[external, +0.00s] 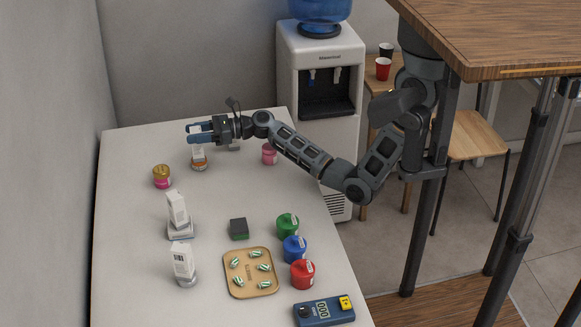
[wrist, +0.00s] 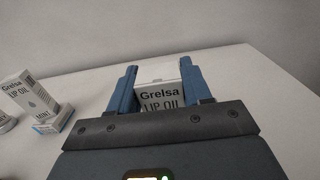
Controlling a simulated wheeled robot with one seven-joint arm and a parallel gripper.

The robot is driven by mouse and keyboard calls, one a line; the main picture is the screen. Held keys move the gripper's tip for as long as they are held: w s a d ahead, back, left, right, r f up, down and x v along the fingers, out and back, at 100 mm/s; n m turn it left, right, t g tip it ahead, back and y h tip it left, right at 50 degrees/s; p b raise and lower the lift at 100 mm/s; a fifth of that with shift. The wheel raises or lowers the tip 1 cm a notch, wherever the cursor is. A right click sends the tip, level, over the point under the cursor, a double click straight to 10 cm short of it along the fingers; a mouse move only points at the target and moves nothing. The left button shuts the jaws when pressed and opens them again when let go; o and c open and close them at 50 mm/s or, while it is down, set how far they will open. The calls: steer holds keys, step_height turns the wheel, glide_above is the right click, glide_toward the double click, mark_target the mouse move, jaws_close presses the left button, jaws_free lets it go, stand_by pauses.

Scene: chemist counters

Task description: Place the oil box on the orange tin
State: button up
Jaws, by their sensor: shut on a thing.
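My gripper (external: 190,133) is at the far left end of the counter, its fingers pointing left. In the wrist view, its blue fingers (wrist: 160,82) are shut on the white oil box (wrist: 163,97), which reads "Grelsa LIP OIL". In the external view the box is mostly hidden by the gripper. A small tin with an orange band (external: 199,165) stands directly under the gripper. The box appears to be over the tin; I cannot tell whether they touch. The tin does not show in the wrist view.
A gold-lidded pink jar (external: 161,177) stands front-left of the gripper, and a pink jar (external: 269,155) to its right. White boxes (external: 178,208) (external: 183,260) stand nearer. Green (external: 288,226), blue (external: 294,250) and red (external: 302,274) jars and a tray (external: 236,287) are also nearer.

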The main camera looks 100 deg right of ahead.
steer(key=o, duration=1)
steer(key=shift+o, duration=0.2)
steer(key=shift+r, duration=0.2)
steer(key=shift+s+f, duration=0.15)
steer(key=shift+s, duration=0.2)
steer(key=s, duration=1.1)
steer(key=shift+s, duration=0.15)
